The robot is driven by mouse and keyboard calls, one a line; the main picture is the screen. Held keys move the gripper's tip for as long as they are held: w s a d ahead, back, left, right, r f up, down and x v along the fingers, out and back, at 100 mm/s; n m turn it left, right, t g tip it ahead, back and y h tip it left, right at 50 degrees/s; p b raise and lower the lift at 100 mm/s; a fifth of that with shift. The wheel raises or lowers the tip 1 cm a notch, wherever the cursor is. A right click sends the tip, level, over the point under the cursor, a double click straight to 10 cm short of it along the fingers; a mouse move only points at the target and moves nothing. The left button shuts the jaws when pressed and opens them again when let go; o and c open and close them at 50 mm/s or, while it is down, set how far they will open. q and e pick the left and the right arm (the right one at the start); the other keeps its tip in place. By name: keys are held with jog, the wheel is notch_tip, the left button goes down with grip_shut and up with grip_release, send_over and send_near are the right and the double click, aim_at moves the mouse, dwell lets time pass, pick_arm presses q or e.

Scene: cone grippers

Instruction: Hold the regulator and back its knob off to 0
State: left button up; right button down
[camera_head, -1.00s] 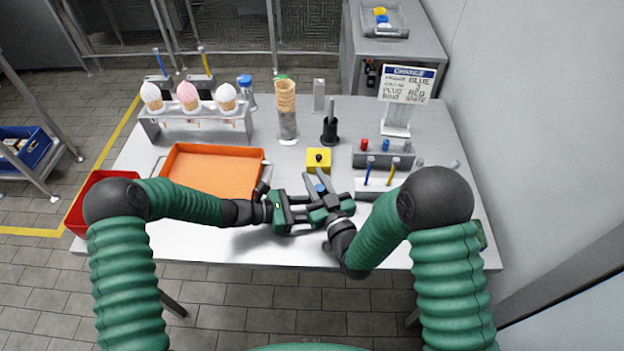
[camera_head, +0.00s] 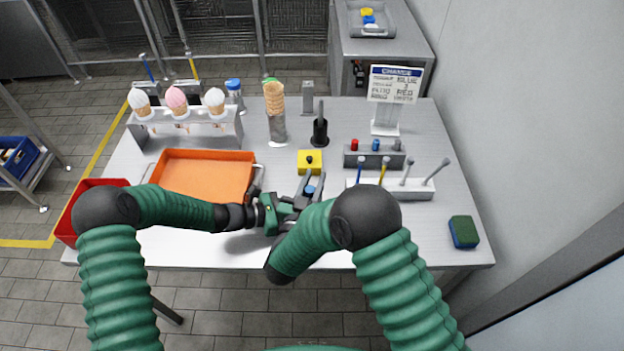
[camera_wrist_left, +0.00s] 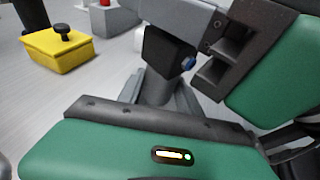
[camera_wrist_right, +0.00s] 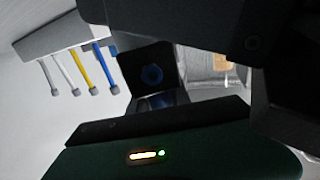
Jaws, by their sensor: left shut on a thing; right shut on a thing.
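The regulator is a small dark block (camera_wrist_left: 165,48) with a blue knob (camera_wrist_left: 187,63), seen in the left wrist view. The dark block (camera_wrist_right: 140,62) also faces the right wrist camera, with a blue ring on it. In the head view only a blue spot (camera_head: 309,190) shows between the grey fingers. My left gripper (camera_head: 296,205) comes in from the left and is shut on the regulator's body. My right gripper (camera_head: 310,183) is shut at the knob, close against the left one. Its contact and the dial reading are hidden, with my right forearm covering much of it.
A yellow block with a black knob (camera_head: 310,161) stands just behind the grippers. An orange tray (camera_head: 204,178) lies to the left. A rack of colored rods (camera_head: 418,190) is to the right. A green-blue sponge (camera_head: 463,232) lies near the right front edge.

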dwell(0.3)
jog(key=c, duration=1.2)
grip_release()
notch_tip(320, 180, up, 10)
jog(key=shift+f, duration=0.1)
